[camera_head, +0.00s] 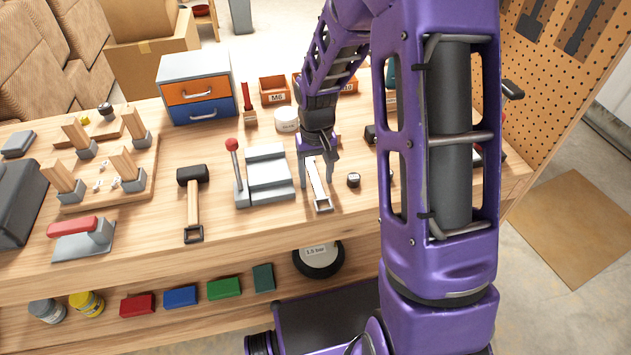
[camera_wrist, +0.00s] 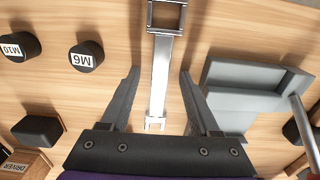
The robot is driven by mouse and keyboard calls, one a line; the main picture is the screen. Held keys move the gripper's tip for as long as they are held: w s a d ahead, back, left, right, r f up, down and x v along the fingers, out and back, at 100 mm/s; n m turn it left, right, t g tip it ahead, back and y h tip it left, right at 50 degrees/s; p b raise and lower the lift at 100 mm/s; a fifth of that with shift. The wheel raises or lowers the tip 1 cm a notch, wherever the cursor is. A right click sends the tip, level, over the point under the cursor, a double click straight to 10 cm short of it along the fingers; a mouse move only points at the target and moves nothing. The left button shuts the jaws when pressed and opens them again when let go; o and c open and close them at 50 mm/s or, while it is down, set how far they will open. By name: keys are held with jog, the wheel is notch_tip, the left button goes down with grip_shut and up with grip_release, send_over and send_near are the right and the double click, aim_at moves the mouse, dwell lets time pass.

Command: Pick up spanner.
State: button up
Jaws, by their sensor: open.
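The spanner (camera_head: 318,187) is a silver bar with a dark square ring at its near end, lying on the wooden workbench. In the wrist view the spanner (camera_wrist: 162,75) runs lengthwise between my fingers, with its small forked end nearest the palm and the ring end at the top edge. My gripper (camera_head: 316,180) points down over the spanner. In the wrist view my gripper (camera_wrist: 159,75) is open, with one finger on each side of the bar and a visible gap on both sides. I cannot tell the exact height of the fingertips above the bench.
A grey stepped block (camera_head: 267,175) with a red-knobbed lever stands close left of the spanner. A black mallet (camera_head: 193,205) lies further left. A small black M6 cylinder (camera_wrist: 87,57) and an M10 cylinder (camera_wrist: 20,47) stand on the other side. Bare wood lies immediately around the spanner.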

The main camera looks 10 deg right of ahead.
aim_at(316, 181)
jog(key=shift+r, duration=0.1)
grip_shut()
dwell(0.4)
notch_tip(316, 181, up, 10)
jog(key=p, duration=0.2)
